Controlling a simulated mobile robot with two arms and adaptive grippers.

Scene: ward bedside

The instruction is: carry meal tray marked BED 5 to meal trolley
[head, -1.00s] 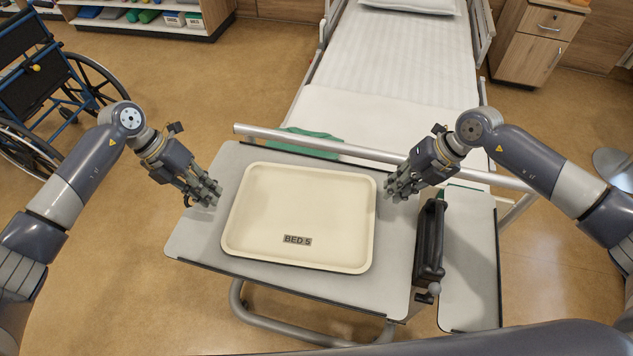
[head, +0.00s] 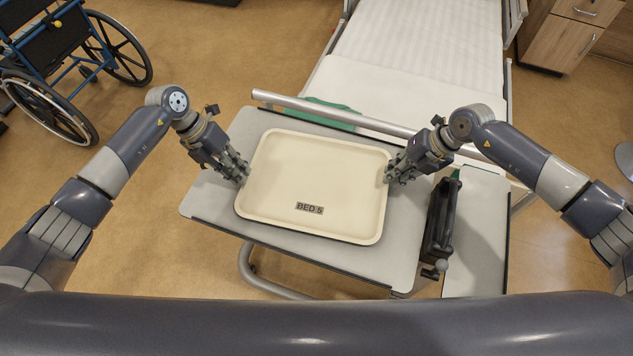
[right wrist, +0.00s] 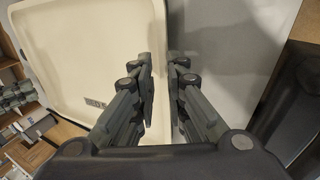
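The meal tray (head: 315,175) is cream coloured, with a raised rim and a dark BED 5 label (head: 309,208) on its near side. It lies flat on the grey overbed table (head: 215,195). My left gripper (head: 244,178) is at the tray's left rim; its finger gap is not clear. My right gripper (head: 390,176) is at the right rim. In the right wrist view, its fingers (right wrist: 161,80) are close together on either side of the tray's rim, one inside and one outside, with the rim filling the gap. No meal trolley is in view.
The bed (head: 410,60) stands behind the table, with a metal rail (head: 330,110) just beyond the tray. A black tool-like fitting (head: 440,220) and a side panel (head: 480,230) are on the right. A wheelchair (head: 75,60) stands at far left. Open floor (head: 190,50) lies between.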

